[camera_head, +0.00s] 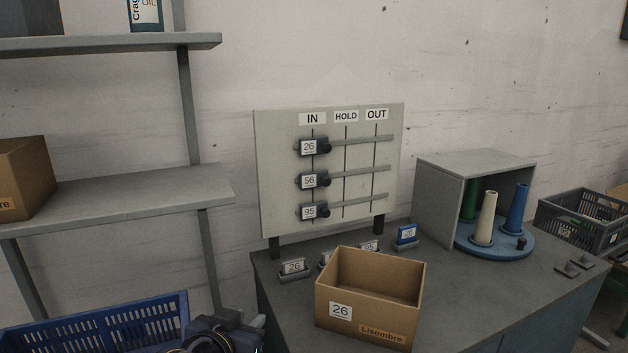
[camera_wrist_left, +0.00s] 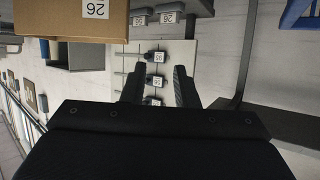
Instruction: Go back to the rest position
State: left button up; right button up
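My left gripper (camera_head: 228,333) shows only in part at the bottom edge of the head view, beside the blue crate and left of the table. In the left wrist view its two dark fingers (camera_wrist_left: 158,80) stand apart, with nothing between them; the board shows through the gap. My right gripper is in neither view.
A cardboard box (camera_head: 340,310) labelled 26 stands on the grey table (camera_head: 480,300). Behind it is the IN/HOLD/OUT board (camera_head: 280,170), with sliders 26, 56 and 95 under IN. A blue crate (camera_head: 110,325) and a shelf (camera_head: 120,200) are at left; a cone turntable (camera_head: 500,246) is at right.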

pick_arm(q)
jog(key=s+a+f+n+g+y, duration=0.2)
jog(key=s+a+n+y, duration=0.1)
jog(key=s+a, duration=0.4)
jog(key=s+a+f+n+g+y, duration=0.25)
jog(key=s+a, duration=0.25)
jog(key=a, duration=0.4)
jog(key=s+d+f+g+h, duration=0.1)
jog(key=s+d+h, duration=0.2)
jog(key=s, duration=0.2)
jog(key=s+d+f+m+g+h, duration=0.1)
jog(key=s+d+g+h, duration=0.1)
jog(key=s, duration=0.4)
jog(key=shift+s+d+f+h+p, duration=0.15)
jog(key=shift+s+d+h+p, duration=0.2)
jog(key=shift+d+h, duration=0.5)
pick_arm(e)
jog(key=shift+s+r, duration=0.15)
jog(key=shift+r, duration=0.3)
pick_arm(q)
jog(key=shift+w+d, duration=0.1)
jog(key=shift+d, duration=0.1)
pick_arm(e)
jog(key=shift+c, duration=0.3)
